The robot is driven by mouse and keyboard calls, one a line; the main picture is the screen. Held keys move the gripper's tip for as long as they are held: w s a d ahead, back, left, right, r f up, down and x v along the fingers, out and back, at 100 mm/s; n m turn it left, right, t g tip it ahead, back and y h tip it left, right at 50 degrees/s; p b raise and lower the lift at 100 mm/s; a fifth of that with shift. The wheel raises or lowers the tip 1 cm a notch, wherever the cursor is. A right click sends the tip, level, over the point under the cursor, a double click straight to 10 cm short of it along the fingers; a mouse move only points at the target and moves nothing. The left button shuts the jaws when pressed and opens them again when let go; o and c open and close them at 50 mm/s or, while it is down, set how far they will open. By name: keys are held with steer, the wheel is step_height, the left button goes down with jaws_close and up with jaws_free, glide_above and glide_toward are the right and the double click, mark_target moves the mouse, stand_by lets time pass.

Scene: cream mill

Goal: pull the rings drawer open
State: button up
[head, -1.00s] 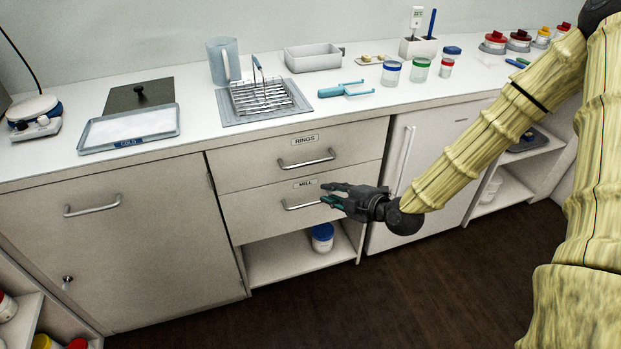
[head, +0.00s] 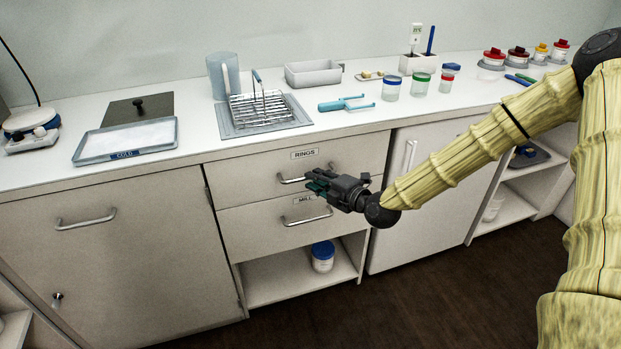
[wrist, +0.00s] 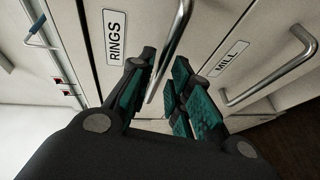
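The rings drawer (head: 245,177) is the upper drawer under the counter, with its front flush and shut. Its label reads RINGS, also seen in the wrist view (wrist: 115,37). Its bar handle (head: 288,181) is partly covered by my gripper in the head view. My gripper (head: 314,183) is open in front of this handle. In the wrist view the rings handle (wrist: 176,48) runs into the gap between my two teal-padded fingers (wrist: 158,98). I see no finger clearly pressing on it, and the depth between them is hard to tell.
The mill drawer (head: 250,228) with its own handle (head: 307,218) lies just below. An open shelf with a blue-lidded jar (head: 323,257) is under it. A wire rack (head: 263,108) and a cold tray (head: 125,140) stand on the counter above.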

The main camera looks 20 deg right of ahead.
steer(key=shift+x, duration=1.5)
jaws_close()
